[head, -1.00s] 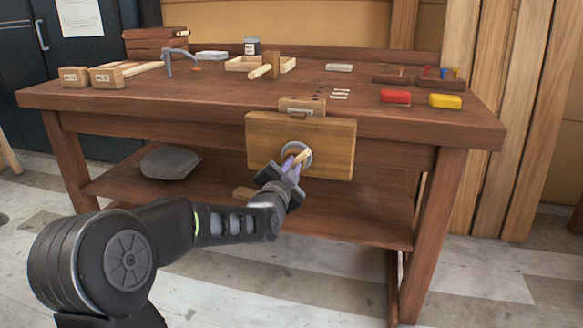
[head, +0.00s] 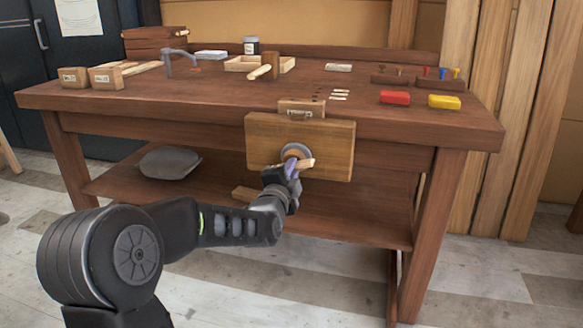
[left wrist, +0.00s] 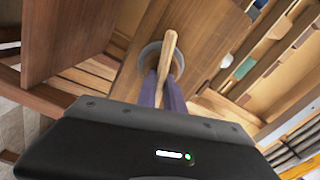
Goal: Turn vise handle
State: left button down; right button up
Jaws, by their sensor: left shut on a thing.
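The vise (head: 330,135) is a wooden jaw board on the front of the workbench, with a round grey metal hub at its middle. The vise handle (head: 306,164) is a light wooden bar crossing the hub; in the head view it lies close to level. My left gripper (head: 291,168) is at the hub, shut on the handle. In the left wrist view the purple fingers (left wrist: 163,90) stand either side of the handle (left wrist: 168,52), which runs up past the hub. The fingertips partly cover the hub. My right gripper is not in view.
The workbench top (head: 230,98) holds a red block (head: 395,97), a yellow block (head: 444,102), small boxes (head: 105,77) and tools. A lower shelf (head: 340,215) carries a grey bundle (head: 169,162). The floor in front is clear.

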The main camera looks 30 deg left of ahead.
pick_arm(q)
jog(key=m, duration=0.3)
jog(key=shift+d+f+p, duration=0.1)
jog(key=shift+f+p, duration=0.2)
jog(key=shift+p, duration=0.1)
jog(key=shift+f+m, duration=0.1)
jog(key=shift+m, duration=0.2)
jog(key=c, duration=1.5)
grip_release()
jog(key=shift+s, duration=0.1)
jog(key=shift+o, duration=0.2)
jog(key=shift+r, duration=0.2)
jog(key=shift+s, duration=0.1)
jog(key=p+v, duration=0.1)
jog(key=v, duration=0.6)
jog(key=shift+s, duration=0.3)
